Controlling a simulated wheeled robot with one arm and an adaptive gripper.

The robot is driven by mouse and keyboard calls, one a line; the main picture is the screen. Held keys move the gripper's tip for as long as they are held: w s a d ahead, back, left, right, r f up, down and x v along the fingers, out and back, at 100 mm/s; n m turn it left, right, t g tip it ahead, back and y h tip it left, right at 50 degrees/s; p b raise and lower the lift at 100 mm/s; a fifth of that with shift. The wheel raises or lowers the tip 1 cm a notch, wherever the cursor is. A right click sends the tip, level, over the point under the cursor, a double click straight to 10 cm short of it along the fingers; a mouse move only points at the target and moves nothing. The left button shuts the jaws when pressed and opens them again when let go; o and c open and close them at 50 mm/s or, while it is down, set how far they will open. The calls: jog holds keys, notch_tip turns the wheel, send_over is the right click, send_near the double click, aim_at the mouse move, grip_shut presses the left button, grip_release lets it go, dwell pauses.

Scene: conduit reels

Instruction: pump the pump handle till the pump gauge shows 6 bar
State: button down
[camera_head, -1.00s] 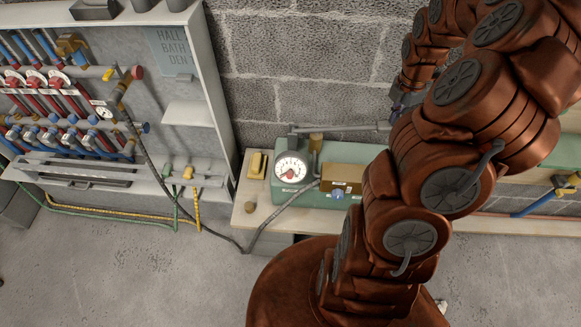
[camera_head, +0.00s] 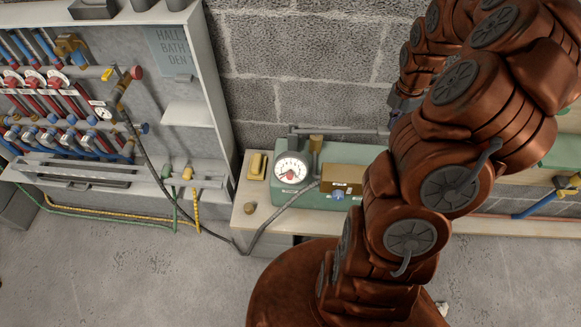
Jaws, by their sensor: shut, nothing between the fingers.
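The pump (camera_head: 311,199) is a green box on a low bench, with a brass post (camera_head: 316,143) at its back. Its white round gauge (camera_head: 291,170) faces me; the dark and red marks on it are too small to read in bar. The pump handle (camera_head: 345,131) is a grey bar, lying nearly level from the post to the right. Its right end passes behind my arm. My gripper (camera_head: 396,114) is mostly hidden behind my arm links, near that right end. It is shut with nothing in it; whether it touches the handle I cannot tell.
A grey hose (camera_head: 268,226) runs from the pump to the pipe panel (camera_head: 70,100) at left. A yellow block (camera_head: 257,166) and a brown knob (camera_head: 249,208) are on the bench's left end.

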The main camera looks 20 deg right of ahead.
jog(key=shift+a+f+b, duration=0.1)
jog(key=shift+f+b, duration=0.45)
jog(key=shift+f, duration=1.2)
notch_tip(320, 180, up, 11)
jog(key=p, duration=0.5)
jog(key=shift+r, duration=0.2)
jog(key=shift+f, duration=0.2)
jog(key=shift+f+b, duration=1.45)
jog(key=shift+f, duration=2.35)
jog(key=shift+f+b, duration=0.65)
jog(key=shift+f, duration=1)
notch_tip(320, 180, up, 11)
jog(key=p, duration=0.5)
